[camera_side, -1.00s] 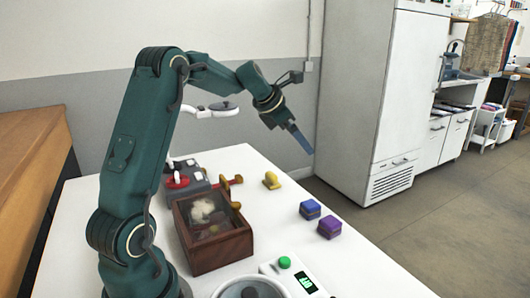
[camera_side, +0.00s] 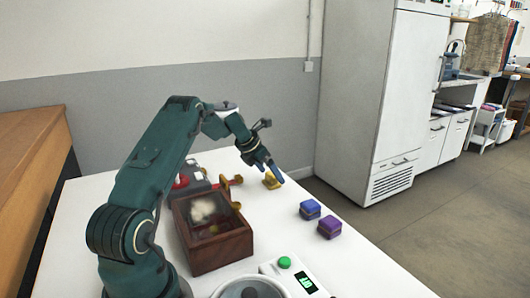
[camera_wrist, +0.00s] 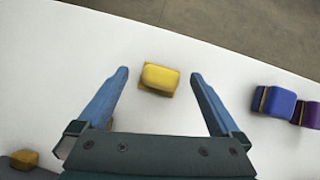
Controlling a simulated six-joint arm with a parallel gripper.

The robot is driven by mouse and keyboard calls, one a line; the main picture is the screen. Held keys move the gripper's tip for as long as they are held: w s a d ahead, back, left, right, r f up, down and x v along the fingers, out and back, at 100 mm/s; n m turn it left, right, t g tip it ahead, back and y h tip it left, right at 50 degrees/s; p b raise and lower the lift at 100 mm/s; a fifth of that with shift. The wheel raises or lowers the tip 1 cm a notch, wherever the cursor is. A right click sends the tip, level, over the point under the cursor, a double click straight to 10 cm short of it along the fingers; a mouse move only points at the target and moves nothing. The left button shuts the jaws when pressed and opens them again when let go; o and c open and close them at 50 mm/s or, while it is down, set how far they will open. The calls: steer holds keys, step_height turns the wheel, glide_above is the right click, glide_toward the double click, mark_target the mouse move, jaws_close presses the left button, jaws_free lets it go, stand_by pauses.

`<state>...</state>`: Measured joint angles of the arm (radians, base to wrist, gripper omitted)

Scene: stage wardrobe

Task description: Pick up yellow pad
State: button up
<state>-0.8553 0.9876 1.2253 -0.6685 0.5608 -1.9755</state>
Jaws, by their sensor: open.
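The yellow pad (camera_wrist: 159,78) lies on the white table, between and slightly beyond the tips of my gripper (camera_wrist: 159,75) in the wrist view. My gripper's two blue fingers are spread apart with nothing held. In the side view the yellow pad (camera_side: 271,182) shows at the back of the table, partly hidden by my gripper (camera_side: 274,176), which is low and close over it. I cannot tell the exact height of the fingertips above the table.
A blue pad (camera_side: 310,209) and a purple pad (camera_side: 329,227) lie to the right on the white table (camera_side: 290,235). A wooden box with a clear lid (camera_side: 221,240) stands nearer my arm. A device with a green button (camera_side: 284,262) is at the front.

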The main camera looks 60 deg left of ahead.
mark_target(269, 174)
steer(key=c, duration=1.4)
step_height(269, 174, up, 10)
